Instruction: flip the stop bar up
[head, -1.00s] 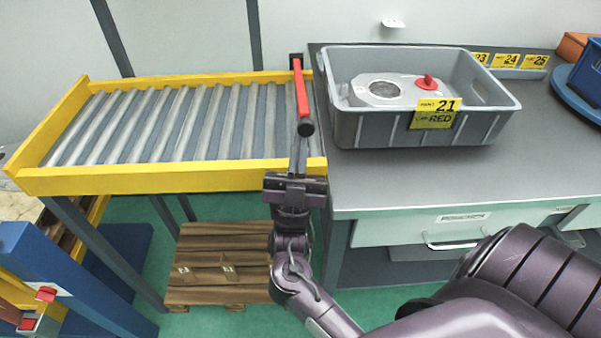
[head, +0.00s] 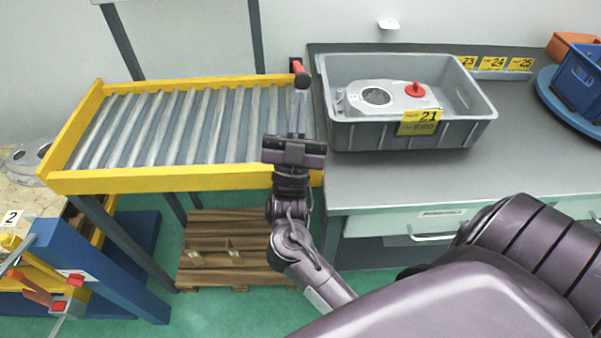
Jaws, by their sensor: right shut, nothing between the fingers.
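The red stop bar (head: 300,72) is at the right end of the roller conveyor (head: 184,180), beside the grey bin. It shows short and foreshortened from its dark mount at the far side, with its black end towards me, so it looks tilted up. My right gripper (head: 298,98) is shut and empty over the conveyor's right end, fingers pointing away from me. Its fingertips are just below the bar's black end in the picture; I cannot tell whether they touch. My left gripper is not in view.
A grey bin (head: 345,136) labelled 21 holds a metal casting with a red knob (head: 414,90), on the grey bench (head: 400,184) close right of the gripper. The rollers left of the gripper are clear. A wooden pallet (head: 226,277) lies on the floor below.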

